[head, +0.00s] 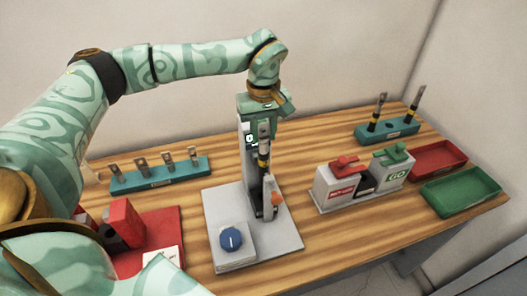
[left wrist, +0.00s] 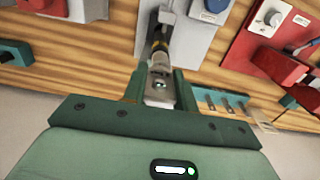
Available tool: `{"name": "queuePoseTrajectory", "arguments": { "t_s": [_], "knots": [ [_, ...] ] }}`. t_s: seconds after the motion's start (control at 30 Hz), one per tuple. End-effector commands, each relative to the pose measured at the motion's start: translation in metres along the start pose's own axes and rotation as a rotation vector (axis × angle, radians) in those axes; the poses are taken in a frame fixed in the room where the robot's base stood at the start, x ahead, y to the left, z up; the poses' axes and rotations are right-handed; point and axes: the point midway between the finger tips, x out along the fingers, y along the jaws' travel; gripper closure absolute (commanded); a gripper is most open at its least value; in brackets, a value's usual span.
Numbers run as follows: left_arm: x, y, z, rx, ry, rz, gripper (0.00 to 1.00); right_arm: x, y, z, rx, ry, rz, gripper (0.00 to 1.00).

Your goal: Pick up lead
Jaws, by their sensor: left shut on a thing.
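A slim lead (head: 264,158), dark with a yellow band and a pale metal lug on top, stands upright at the grey test stand (head: 245,190). My left gripper (head: 260,130) comes down from above and is shut on its top end. In the left wrist view, the flat lug with a hole (left wrist: 160,92) sits between the fingers of my left gripper (left wrist: 160,88). The banded body (left wrist: 159,52) runs on toward the grey stand. Whether its lower end touches the stand's clamp is hard to tell. My right gripper is not in view.
A teal rack (head: 160,178) with several metal lugs stands at left, near a red fixture (head: 160,230). To the right are the grey NO-GO/GO box (head: 335,195), a teal rack (head: 390,132) with two banded pieces, a red tray (head: 437,160) and a green tray (head: 460,192).

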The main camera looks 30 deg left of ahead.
Motion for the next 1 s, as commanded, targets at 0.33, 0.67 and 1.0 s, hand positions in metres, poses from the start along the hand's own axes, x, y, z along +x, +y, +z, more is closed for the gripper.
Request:
{"name": "queuePoseTrajectory", "arguments": {
  "t_s": [0.33,0.67,1.0],
  "knots": [
    [-0.094,0.001,-0.001,-0.001,0.004,0.004,1.00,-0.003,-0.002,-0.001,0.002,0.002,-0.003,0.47],
    [-0.147,0.000,0.000,0.000,0.002,0.001,1.00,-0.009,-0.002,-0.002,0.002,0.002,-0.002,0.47],
    [-0.179,0.000,0.000,0.000,0.001,0.001,1.00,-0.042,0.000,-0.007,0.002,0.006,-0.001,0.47]
  ]
}}
